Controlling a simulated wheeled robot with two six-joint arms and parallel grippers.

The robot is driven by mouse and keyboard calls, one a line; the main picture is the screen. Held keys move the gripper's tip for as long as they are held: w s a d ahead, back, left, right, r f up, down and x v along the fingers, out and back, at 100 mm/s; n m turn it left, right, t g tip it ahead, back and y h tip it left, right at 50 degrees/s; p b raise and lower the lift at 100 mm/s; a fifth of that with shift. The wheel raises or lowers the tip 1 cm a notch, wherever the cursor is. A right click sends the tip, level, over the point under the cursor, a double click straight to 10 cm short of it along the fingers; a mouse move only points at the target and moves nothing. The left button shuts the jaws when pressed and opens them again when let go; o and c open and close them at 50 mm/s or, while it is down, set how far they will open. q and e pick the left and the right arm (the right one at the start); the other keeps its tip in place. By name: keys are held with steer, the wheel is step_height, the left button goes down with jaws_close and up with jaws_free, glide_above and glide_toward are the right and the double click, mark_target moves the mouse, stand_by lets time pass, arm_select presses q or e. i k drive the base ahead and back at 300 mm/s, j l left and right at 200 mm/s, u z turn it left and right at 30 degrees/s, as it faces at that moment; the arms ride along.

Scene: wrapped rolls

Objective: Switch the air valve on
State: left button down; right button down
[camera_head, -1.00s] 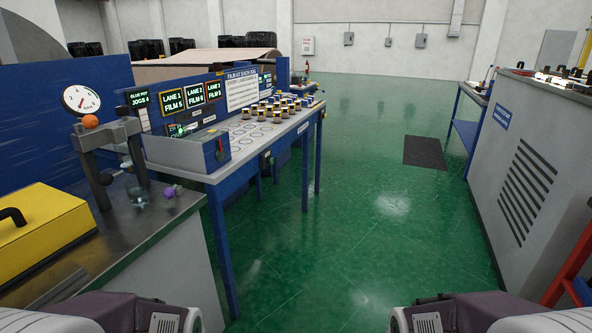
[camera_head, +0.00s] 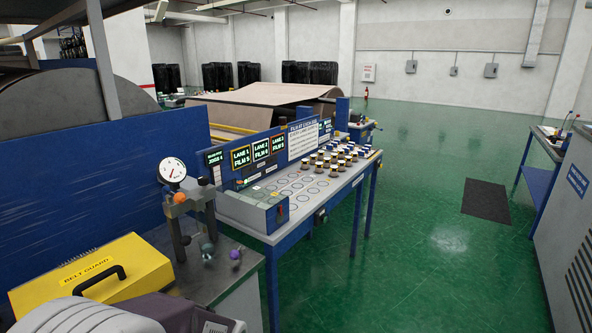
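A round white pressure gauge (camera_head: 172,170) stands on the bench at left, above an orange ball-shaped knob (camera_head: 179,198) on a dark metal frame (camera_head: 190,225). A purple knob (camera_head: 235,254) sits low beside the frame. A grey box (camera_head: 252,208) with a small red lever (camera_head: 280,212) on its end stands on the blue table's near end. I cannot tell for sure which of these parts is the air valve, or its setting. Part of my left arm shows at the bottom left. Neither of my grippers is in view.
A yellow belt guard (camera_head: 95,275) with a black handle lies on the bench at left. Several small jars (camera_head: 340,158) stand on the blue table (camera_head: 300,225) beside lane signs. The green floor (camera_head: 430,240) is clear to the right, with a dark mat (camera_head: 486,200).

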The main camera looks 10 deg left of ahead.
mark_target(179, 198)
steer(key=i+j+u, duration=0.1)
steer(key=u, duration=1.1)
